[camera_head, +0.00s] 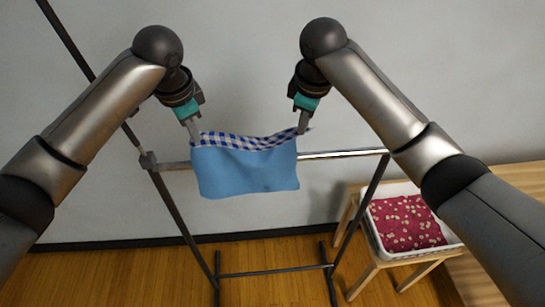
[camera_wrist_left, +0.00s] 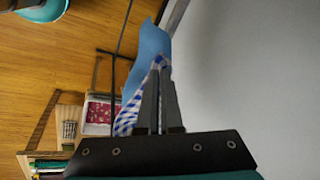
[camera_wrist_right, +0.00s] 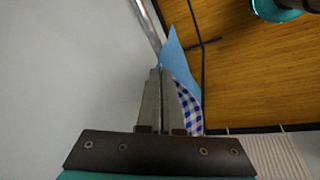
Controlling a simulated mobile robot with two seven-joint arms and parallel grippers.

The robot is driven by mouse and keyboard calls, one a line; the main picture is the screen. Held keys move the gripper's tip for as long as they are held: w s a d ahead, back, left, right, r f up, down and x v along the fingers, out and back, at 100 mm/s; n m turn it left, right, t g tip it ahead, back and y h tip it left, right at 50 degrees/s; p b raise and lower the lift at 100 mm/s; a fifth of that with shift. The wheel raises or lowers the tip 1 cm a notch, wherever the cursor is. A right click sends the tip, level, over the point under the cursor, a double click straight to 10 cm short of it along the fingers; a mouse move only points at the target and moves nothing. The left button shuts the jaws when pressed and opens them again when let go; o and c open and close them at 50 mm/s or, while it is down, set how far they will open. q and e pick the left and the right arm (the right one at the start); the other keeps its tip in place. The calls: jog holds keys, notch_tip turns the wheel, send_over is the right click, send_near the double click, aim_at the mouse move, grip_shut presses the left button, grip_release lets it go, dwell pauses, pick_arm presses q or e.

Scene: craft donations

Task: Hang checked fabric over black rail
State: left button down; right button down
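The checked fabric (camera_head: 250,141) is blue and white along its top strip, with a plain blue face (camera_head: 245,172) hanging below. It spans between my grippers, and the blue part hangs in front of the rail (camera_head: 340,154), hiding its middle. Whether fabric lies behind the rail cannot be seen. My left gripper (camera_head: 194,133) is shut on the upper left corner; the checks also show beside its fingers in the left wrist view (camera_wrist_left: 128,112). My right gripper (camera_head: 303,126) is shut on the upper right corner, with checks beside its fingers in the right wrist view (camera_wrist_right: 187,104).
The rail's dark stand has legs and a low crossbar (camera_head: 275,271) on the wooden floor. At right, a white basket (camera_head: 372,226) holding a red patterned cloth (camera_head: 407,223) sits on a wooden stool (camera_head: 372,268). A pale wall stands behind.

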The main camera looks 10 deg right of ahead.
pick_arm(q)
jog(key=shift+s+a, duration=0.1)
jog(key=shift+a, duration=0.2)
pick_arm(e)
jog(key=shift+a, duration=0.35)
pick_arm(q)
jog(key=shift+d, duration=0.1)
pick_arm(e)
jog(key=shift+d, duration=0.1)
jog(key=shift+r, duration=0.1)
